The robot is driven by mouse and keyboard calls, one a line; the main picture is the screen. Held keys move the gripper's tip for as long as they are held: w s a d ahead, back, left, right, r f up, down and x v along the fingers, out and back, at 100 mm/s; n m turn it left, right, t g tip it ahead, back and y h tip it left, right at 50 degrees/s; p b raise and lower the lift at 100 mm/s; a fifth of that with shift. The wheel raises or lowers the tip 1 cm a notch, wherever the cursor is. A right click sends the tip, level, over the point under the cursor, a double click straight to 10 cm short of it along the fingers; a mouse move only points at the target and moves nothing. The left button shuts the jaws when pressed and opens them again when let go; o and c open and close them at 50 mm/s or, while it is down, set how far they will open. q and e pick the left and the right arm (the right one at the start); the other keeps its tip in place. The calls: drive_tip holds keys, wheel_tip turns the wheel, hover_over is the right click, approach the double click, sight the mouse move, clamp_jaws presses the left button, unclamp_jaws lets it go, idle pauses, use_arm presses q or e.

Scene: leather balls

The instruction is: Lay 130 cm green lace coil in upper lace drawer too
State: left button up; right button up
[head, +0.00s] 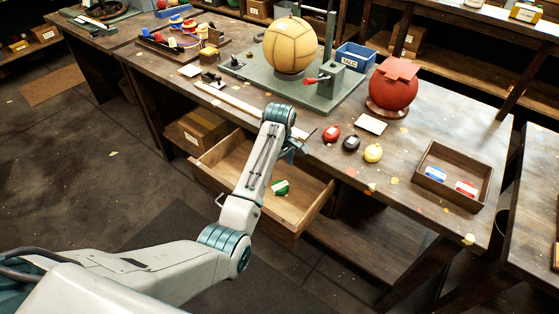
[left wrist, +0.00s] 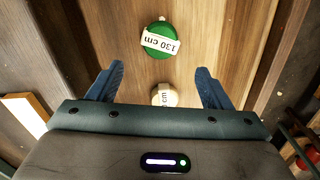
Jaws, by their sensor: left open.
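The green lace coil (head: 280,187) lies on the floor of the open wooden drawer (head: 308,192) under the bench. In the left wrist view the same green coil (left wrist: 160,42) shows a white "130 cm" label. A cream coil (left wrist: 164,94) with a white label lies near it on the drawer's wood floor (left wrist: 205,30), partly hidden by my gripper body. My left gripper (left wrist: 160,72) is open and empty above the drawer, its fingers either side of the cream coil in the picture. In the head view the left gripper (head: 293,150) is partly hidden by its wrist. My right gripper is out of view.
Red (head: 332,133), black (head: 351,143) and yellow (head: 373,153) coils sit on the bench above the drawer. An open tray (head: 430,183) holds blue and red items. A red ball (head: 393,85), a tan ball (head: 290,45) on a green fixture and a blue bin (head: 355,57) stand behind.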

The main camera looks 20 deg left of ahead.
use_arm(q)
wheel_tip(320, 180, up, 3)
drive_tip(key=shift+r, duration=0.15)
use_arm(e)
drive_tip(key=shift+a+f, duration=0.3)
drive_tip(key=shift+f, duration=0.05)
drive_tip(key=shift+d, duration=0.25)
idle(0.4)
